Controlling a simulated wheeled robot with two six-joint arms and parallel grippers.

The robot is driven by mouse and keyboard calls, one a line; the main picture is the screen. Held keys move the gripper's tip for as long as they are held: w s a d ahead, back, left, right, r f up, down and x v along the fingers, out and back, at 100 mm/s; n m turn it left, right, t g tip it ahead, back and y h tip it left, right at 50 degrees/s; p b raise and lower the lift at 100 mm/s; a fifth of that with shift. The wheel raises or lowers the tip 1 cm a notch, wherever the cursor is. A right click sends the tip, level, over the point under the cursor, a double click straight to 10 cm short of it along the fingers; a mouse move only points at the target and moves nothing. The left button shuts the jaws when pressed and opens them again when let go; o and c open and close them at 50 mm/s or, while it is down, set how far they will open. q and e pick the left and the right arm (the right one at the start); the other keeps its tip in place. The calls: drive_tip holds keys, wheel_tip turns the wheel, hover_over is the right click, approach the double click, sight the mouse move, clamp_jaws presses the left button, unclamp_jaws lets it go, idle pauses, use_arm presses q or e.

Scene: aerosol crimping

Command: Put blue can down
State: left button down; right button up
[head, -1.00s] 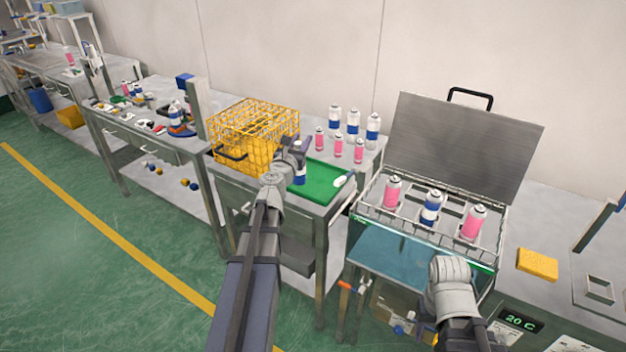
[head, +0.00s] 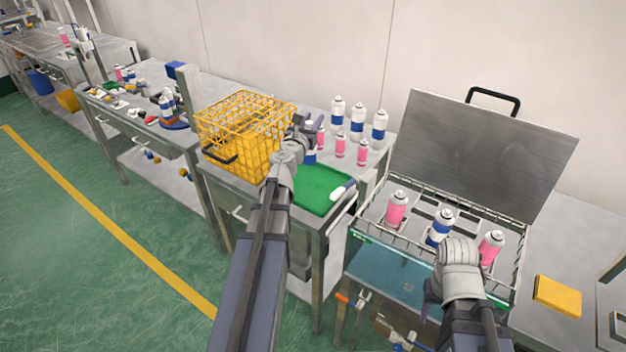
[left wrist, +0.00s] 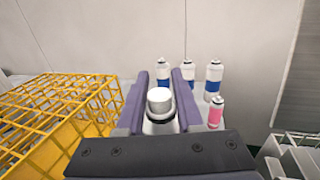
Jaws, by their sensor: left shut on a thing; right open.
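My left gripper (head: 310,136) is shut on a white can with a blue band (head: 311,157), beyond the green mat (head: 318,188) and right of the yellow basket. In the left wrist view the can's pale top (left wrist: 159,98) shows between the two purple fingers. The can's lower end is hidden there, so I cannot tell whether it touches the table. Several other blue-banded and pink cans stand just right of it. My right gripper (head: 430,303) is open and empty in front of the open bath, partly hidden by its wrist.
The yellow wire basket (head: 203,128) is close on the left. Blue-banded cans (head: 357,121) and small pink cans (head: 340,146) stand at the back. A white object (head: 343,190) lies on the mat's right edge. The bath's raised lid (head: 480,150) stands at right, above a rack of cans.

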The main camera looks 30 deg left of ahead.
use_arm(q)
wheel_tip(320, 180, down, 10)
drive_tip(key=b, duration=1)
drive_tip(key=shift+r, duration=0.1)
drive_tip(key=c, duration=1)
unclamp_jaws()
drive_tip(key=o, duration=0.5)
drive_tip(key=shift+c, duration=0.2)
